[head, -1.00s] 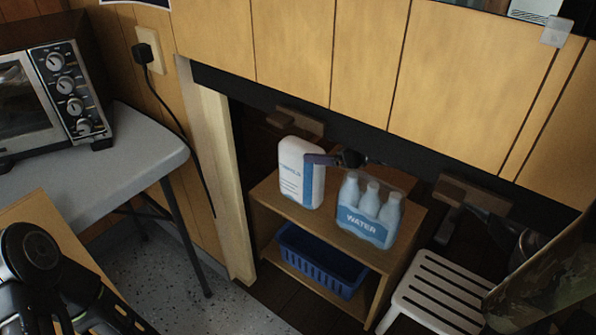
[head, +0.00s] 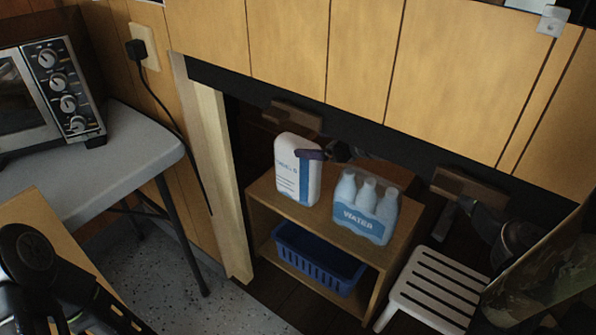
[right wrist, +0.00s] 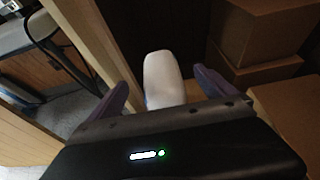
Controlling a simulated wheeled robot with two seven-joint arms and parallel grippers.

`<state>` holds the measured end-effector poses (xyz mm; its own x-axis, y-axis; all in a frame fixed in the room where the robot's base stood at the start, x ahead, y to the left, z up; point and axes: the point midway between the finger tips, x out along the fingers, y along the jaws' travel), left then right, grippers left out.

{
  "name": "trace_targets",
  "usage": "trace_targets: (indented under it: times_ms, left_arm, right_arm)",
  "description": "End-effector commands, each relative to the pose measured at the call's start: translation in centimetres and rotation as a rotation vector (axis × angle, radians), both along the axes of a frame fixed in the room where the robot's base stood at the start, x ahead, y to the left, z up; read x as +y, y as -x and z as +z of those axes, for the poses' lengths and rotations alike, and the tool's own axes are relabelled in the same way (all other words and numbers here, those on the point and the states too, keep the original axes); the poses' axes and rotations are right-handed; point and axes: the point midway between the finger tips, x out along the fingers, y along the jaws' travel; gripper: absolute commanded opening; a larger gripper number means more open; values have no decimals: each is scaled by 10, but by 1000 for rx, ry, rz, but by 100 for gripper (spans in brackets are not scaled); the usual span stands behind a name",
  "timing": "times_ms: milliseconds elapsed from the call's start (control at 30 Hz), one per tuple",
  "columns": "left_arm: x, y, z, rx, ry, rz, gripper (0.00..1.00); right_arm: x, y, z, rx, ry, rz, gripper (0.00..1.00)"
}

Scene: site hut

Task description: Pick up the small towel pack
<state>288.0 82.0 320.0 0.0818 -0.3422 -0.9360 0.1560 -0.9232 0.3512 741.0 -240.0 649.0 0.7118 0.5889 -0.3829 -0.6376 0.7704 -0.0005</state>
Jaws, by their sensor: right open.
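The small towel pack (head: 287,181) is a white upright pack with a blue stripe and blue print. It stands on the top of a low wooden shelf unit, at its left end. My right gripper (head: 307,155) reaches in from the right, and one purple finger crosses the pack's upper right side. In the right wrist view the white pack (right wrist: 162,75) lies between the two spread fingers of the right gripper (right wrist: 161,84). The right gripper is open, and I cannot tell whether a finger touches the pack. The left arm shows at the lower left; its gripper does not.
A water bottle pack (head: 362,222) stands right of the towel pack on the shelf unit (head: 262,198). A blue basket (head: 318,262) sits below. A wooden panel (head: 360,75) overhangs the recess. A white slatted stool (head: 432,292) stands at right. Cardboard boxes (right wrist: 255,40) show beyond.

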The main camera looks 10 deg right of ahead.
Motion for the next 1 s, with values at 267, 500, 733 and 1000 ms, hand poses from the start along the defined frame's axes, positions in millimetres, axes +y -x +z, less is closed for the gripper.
trace_targets:
  times_ms: [267, 500, 733, 1000]
  left_arm:
    - [4, -4, -17, -5, -6, 9, 32]
    - [5, -5, -18, -8, -7, 11, 32]
    - [5, -5, -18, -8, -7, 11, 32]
    - [5, -5, -18, -8, -7, 11, 32]
  right_arm:
    - [22, -26, -16, -1, -5, 2, 95]
    - [29, -37, -19, 1, -1, -1, 95]
    - [29, -36, -19, 1, -1, 0, 95]
    - [29, -36, -19, 1, -1, 0, 95]
